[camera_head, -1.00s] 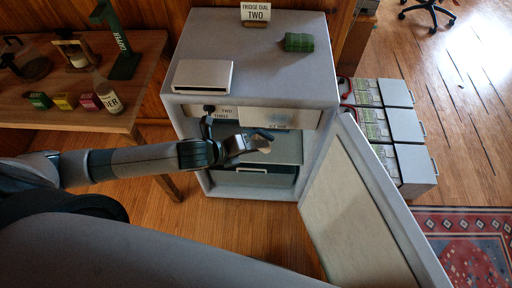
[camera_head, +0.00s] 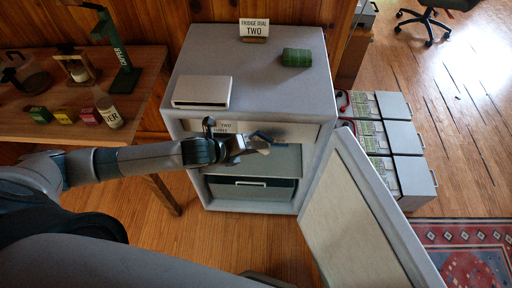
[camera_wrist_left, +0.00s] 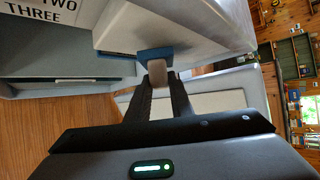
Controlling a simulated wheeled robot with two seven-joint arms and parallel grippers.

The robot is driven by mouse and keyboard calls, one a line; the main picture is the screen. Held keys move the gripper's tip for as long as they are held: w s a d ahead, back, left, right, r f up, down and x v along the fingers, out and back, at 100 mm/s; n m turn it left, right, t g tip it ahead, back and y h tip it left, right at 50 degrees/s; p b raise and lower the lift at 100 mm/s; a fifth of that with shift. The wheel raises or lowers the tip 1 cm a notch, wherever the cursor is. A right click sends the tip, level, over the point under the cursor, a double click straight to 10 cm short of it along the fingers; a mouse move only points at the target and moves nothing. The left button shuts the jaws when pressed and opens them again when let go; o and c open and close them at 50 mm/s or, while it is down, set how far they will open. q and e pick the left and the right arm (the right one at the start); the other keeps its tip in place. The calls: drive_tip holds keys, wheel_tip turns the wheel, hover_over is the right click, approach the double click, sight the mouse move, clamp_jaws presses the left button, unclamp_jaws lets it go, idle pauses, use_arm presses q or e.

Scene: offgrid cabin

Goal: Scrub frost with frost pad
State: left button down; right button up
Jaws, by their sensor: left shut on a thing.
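The frost pad (camera_wrist_left: 155,54) is a blue block with a tan grip. My left gripper (camera_wrist_left: 158,78) is shut on the grip, its two fingers on either side. In the head view, the blue pad (camera_head: 261,136) is at the lower edge of the pale ice box front (camera_head: 300,132) inside the open fridge (camera_head: 319,70). In the wrist view, the pad lies against the pale panel's edge; firm contact is hard to judge. A frost patch is not clear now, partly behind the pad and gripper. My right gripper is out of view.
The fridge door (camera_head: 365,210) stands open to the right. Below the ice box are a shelf (camera_head: 280,160) and a dark drawer (camera_head: 250,190). A white box (camera_head: 202,91) and green bundle (camera_head: 296,57) rest on top. A wooden table (camera_head: 60,125) stands left.

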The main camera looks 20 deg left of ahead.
use_arm(q)
drive_tip(key=shift+w, duration=0.1)
idle(0.4)
drive_tip(key=shift+w+a, duration=0.3)
drive_tip(key=shift+w, duration=0.6)
drive_tip(key=shift+d, duration=0.1)
idle(0.3)
drive_tip(key=shift+w+d+r+p, duration=0.1)
drive_tip(key=shift+w+d+p, duration=0.15)
drive_tip(key=shift+d+p, duration=0.35)
drive_tip(key=shift+w+d, duration=0.25)
drive_tip(key=shift+d, duration=0.75)
drive_tip(key=shift+d, duration=0.1)
drive_tip(key=shift+w+d+p, duration=0.3)
drive_tip(key=shift+d+p, duration=0.05)
drive_tip(key=shift+d, duration=0.5)
drive_tip(key=shift+w+d+p, duration=0.3)
drive_tip(key=shift+d, duration=0.55)
drive_tip(key=shift+d, duration=0.1)
